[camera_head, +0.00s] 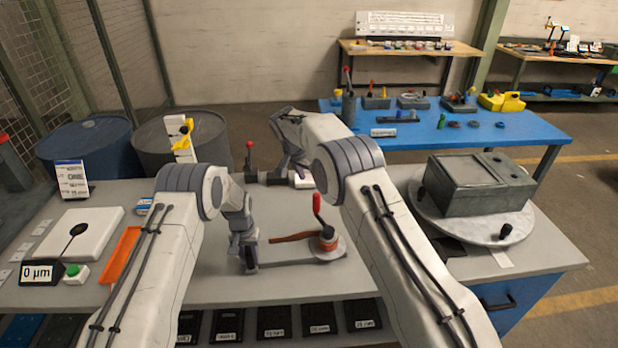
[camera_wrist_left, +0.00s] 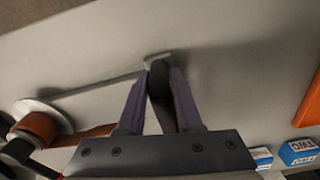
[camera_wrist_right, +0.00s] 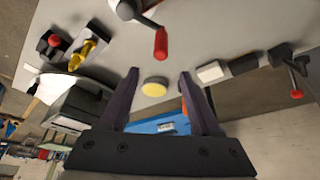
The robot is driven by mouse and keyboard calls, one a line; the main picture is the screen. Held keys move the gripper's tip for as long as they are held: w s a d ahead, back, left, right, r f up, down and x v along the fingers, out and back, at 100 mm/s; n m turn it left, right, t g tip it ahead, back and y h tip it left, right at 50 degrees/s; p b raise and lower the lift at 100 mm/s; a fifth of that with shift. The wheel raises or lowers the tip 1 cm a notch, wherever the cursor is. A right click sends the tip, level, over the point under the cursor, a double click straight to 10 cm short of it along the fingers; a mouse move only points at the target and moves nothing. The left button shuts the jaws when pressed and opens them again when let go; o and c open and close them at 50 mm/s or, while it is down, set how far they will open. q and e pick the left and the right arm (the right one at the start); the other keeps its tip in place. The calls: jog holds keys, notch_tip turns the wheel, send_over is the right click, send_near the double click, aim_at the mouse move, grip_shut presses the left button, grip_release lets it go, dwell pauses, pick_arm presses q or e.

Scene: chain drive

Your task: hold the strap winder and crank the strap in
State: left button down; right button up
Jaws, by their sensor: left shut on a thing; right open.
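The strap winder (camera_head: 328,246) lies on the grey bench, with an orange strap (camera_head: 291,237) running left from its spool and a crank with a red grip (camera_head: 317,205) standing up. My left gripper (camera_head: 249,266) is shut on the dark end of the winder's bar. In the left wrist view the fingers (camera_wrist_left: 160,72) pinch that dark piece, with the spool (camera_wrist_left: 38,122) to the left. My right gripper (camera_head: 284,170) is open and empty, beyond the winder. In the right wrist view its fingers (camera_wrist_right: 158,74) stand apart, and the red grip (camera_wrist_right: 160,43) is above them.
A clamp with a red knob (camera_head: 249,148) and a pale block (camera_head: 301,180) stand at the bench's back. A yellow disc (camera_wrist_right: 155,87) shows between the right fingers. A grey box (camera_head: 475,183) on a round plate is at right; an orange tray (camera_head: 120,254) is at left.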

jog(key=c, duration=1)
jog(key=shift+s+n, duration=0.15)
jog(key=shift+n, duration=0.35)
grip_shut()
jog(key=s+a+f+n+t+y, duration=0.1)
jog(key=s+a+n+t, duration=0.2)
jog(key=n, duration=0.4)
jog(key=s+a+f+n+t, duration=0.1)
jog(key=s+a+f+n, duration=0.1)
jog(key=s+n, duration=0.3)
jog(key=w+d+f+n, duration=0.1)
jog(key=w+d+f, duration=0.4)
jog(key=w+f, duration=0.2)
jog(key=shift+w+f, duration=0.35)
jog(key=shift+w, duration=0.35)
